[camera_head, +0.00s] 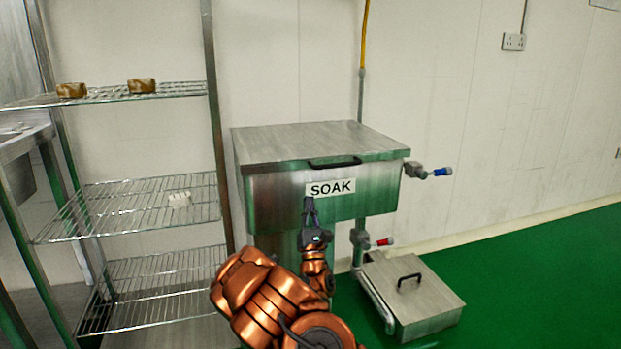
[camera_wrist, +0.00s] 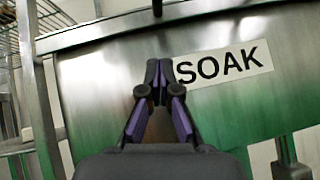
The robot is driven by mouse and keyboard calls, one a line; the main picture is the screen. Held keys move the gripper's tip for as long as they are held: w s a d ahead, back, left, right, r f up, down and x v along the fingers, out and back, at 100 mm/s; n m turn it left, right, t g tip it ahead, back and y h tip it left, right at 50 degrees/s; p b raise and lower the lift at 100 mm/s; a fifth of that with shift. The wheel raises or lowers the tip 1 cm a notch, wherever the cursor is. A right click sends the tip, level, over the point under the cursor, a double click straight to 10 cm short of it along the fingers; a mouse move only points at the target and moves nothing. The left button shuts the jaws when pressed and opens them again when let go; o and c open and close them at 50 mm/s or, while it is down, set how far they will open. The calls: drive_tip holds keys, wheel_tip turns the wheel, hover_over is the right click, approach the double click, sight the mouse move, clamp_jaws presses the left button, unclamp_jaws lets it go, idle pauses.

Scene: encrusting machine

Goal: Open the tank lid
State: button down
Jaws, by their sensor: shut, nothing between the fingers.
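The steel tank (camera_head: 275,205) marked SOAK stands in the middle of the head view. Its flat lid (camera_head: 315,140) lies closed on top, with a dark handle (camera_head: 335,163) on the front edge. My gripper (camera_head: 309,200) is shut and empty, in front of the tank's front face, just below the left end of the SOAK label (camera_head: 330,188). In the wrist view my gripper (camera_wrist: 159,64) points up the tank front beside the label (camera_wrist: 225,65). A small dark piece, likely the handle (camera_wrist: 157,8), shows above the fingertips at the top edge. Whether the fingertips touch the tank cannot be told.
A wire shelf rack (camera_head: 150,190) stands close on the tank's left, with brown blocks on its top shelf. A blue-handled valve (camera_head: 430,172) and a red-handled valve (camera_head: 372,242) stick out at right. A low steel box (camera_head: 412,295) sits on the green floor, which is open farther right.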

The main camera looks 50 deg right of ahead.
sight(309, 166)
drive_tip(key=b+x, duration=0.1)
drive_tip(key=x, duration=0.3)
drive_tip(key=shift+w+d+r, duration=0.1)
drive_tip(key=shift+d+r, duration=0.05)
drive_tip(key=shift+r, duration=0.05)
drive_tip(key=shift+s+d+r+b, duration=0.1)
drive_tip(key=shift+r+b, duration=0.2)
drive_tip(key=shift+r, duration=0.65)
drive_tip(key=shift+s+d+r+b, duration=0.15)
drive_tip(key=shift+r+b, duration=0.1)
drive_tip(key=shift+r, duration=0.7)
